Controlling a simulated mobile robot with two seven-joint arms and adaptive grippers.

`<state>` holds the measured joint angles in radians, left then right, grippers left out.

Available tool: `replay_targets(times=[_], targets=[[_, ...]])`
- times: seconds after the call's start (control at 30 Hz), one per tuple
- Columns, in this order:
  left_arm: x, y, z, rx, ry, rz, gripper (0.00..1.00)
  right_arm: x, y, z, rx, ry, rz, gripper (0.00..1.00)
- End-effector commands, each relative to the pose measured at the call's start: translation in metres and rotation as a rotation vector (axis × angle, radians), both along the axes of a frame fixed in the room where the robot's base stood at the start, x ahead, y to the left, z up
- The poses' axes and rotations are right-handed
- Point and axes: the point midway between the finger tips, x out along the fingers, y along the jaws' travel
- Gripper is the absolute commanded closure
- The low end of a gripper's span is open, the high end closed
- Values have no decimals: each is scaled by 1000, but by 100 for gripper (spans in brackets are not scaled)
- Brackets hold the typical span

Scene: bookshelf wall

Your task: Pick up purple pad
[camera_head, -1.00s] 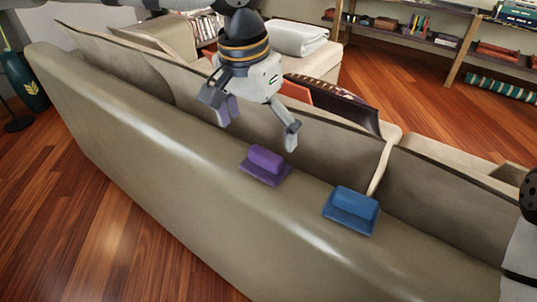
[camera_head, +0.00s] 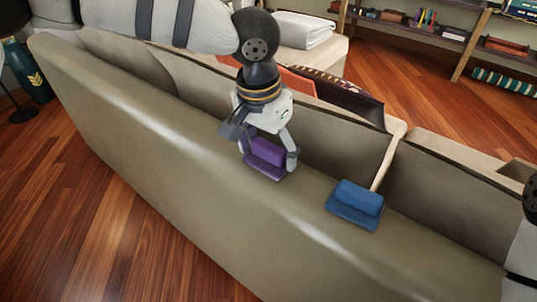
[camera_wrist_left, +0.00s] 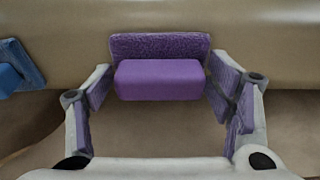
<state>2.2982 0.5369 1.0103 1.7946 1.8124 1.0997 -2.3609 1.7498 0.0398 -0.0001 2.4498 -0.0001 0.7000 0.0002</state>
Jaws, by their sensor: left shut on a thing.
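The purple pad (camera_head: 266,168) lies on the top of the sofa back, with a raised block on a flat base. My left gripper (camera_head: 265,152) is over it from above, one finger on each side, shut on the purple pad. In the left wrist view, the purple pad (camera_wrist_left: 160,80) sits between the two purple-lined fingertips. The pad appears still at the level of the sofa back. My right gripper is not in view.
A blue pad (camera_head: 356,204) lies on the sofa back (camera_head: 180,170) to the right of the purple one. Seat cushions and a dark patterned cushion (camera_head: 345,100) are behind it. Bookshelves (camera_head: 440,32) stand at the far wall. Wooden floor is open at front left.

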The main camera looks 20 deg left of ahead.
Motion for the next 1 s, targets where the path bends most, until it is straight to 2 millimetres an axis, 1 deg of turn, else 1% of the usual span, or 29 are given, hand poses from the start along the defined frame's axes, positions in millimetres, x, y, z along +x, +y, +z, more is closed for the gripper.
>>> replay_targets(times=[0.17,0.23,0.27,0.37,0.47,0.5,0.6,0.7,0.8,0.9,1.0], targets=[[0,0,-1,1,2,0,54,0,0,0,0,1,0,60],[0,0,3,1,1,0,54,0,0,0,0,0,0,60],[0,0,6,1,0,0,54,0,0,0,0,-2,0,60],[1,0,29,-1,-4,1,54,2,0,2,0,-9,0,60],[-15,-13,59,0,-8,-6,54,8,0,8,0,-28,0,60],[-23,-20,71,1,-9,-5,54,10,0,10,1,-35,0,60],[-42,-35,100,1,-11,-5,54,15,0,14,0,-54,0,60],[-67,-56,110,4,-5,-7,54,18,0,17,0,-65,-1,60],[-86,-72,120,2,-5,-5,54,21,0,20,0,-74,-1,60],[-99,-83,126,1,-1,-2,54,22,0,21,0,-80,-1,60],[-106,-88,129,2,1,-2,54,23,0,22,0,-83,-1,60]])
